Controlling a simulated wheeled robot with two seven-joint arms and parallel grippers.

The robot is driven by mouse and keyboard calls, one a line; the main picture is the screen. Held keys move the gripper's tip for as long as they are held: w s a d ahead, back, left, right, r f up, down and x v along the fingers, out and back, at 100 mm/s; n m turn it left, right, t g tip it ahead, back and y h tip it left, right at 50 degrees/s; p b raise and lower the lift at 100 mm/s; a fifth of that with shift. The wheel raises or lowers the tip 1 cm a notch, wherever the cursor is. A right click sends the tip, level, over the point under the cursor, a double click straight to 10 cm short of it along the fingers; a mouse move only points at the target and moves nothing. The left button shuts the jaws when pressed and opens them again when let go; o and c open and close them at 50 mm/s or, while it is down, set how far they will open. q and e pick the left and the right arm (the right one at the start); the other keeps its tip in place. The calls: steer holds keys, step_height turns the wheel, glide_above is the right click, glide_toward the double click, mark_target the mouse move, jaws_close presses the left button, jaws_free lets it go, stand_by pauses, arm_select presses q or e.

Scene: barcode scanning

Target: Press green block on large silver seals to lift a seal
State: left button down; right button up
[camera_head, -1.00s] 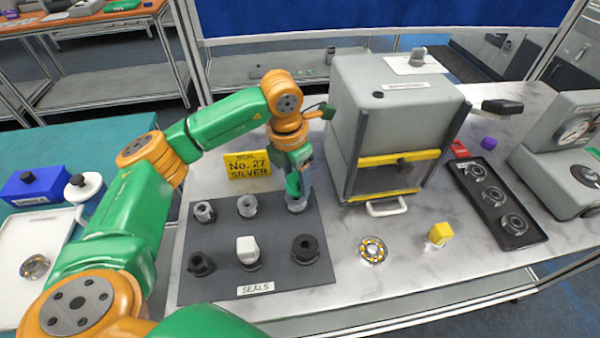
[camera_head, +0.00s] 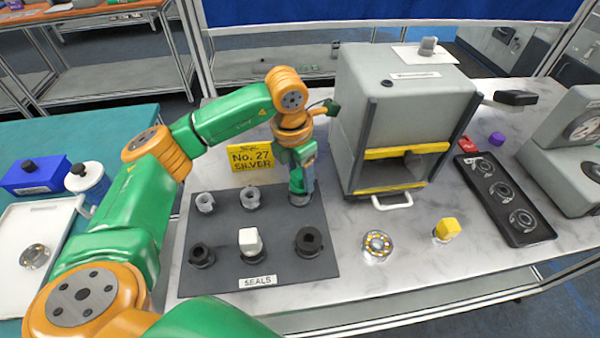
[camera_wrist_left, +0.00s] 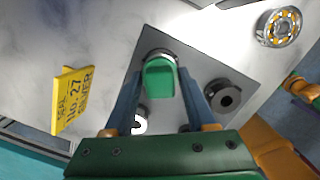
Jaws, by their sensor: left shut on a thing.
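My left gripper (camera_head: 300,180) is shut on a green block (camera_wrist_left: 160,80). It points down over the back right of the dark seals mat (camera_head: 225,280). The block's lower end is at a silver seal (camera_wrist_left: 158,54), whose rim shows around it in the left wrist view. I cannot tell whether the block is seated in it. Two other silver seals, a left one (camera_head: 205,202) and a middle one (camera_head: 250,198), stand in the mat's back row. My right gripper is not in view.
A yellow sign (camera_head: 248,158) reads "No. 27 SILVER". The front row has black seals (camera_head: 201,255) (camera_head: 309,241) and a white block (camera_head: 250,241). A grey chamber (camera_head: 395,95) stands close right of the gripper. A bearing (camera_head: 377,244) and yellow block (camera_head: 447,229) lie right of the mat.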

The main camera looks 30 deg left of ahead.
mark_target(300, 172)
arm_select(q)
steer(key=shift+f+b, duration=0.7)
steer(key=shift+f, duration=0.1)
stand_by(0.5)
steer(key=shift+s+f, duration=0.15)
steer(key=shift+s, duration=0.05)
stand_by(1.3)
steer(key=shift+w+r+p, duration=0.25)
steer(key=shift+r+p, duration=0.6)
steer(key=shift+r, duration=0.4)
step_height(300, 172, up, 5)
steer(key=p, duration=0.3)
steer(key=shift+p, duration=0.35)
steer(key=shift+f, duration=0.1)
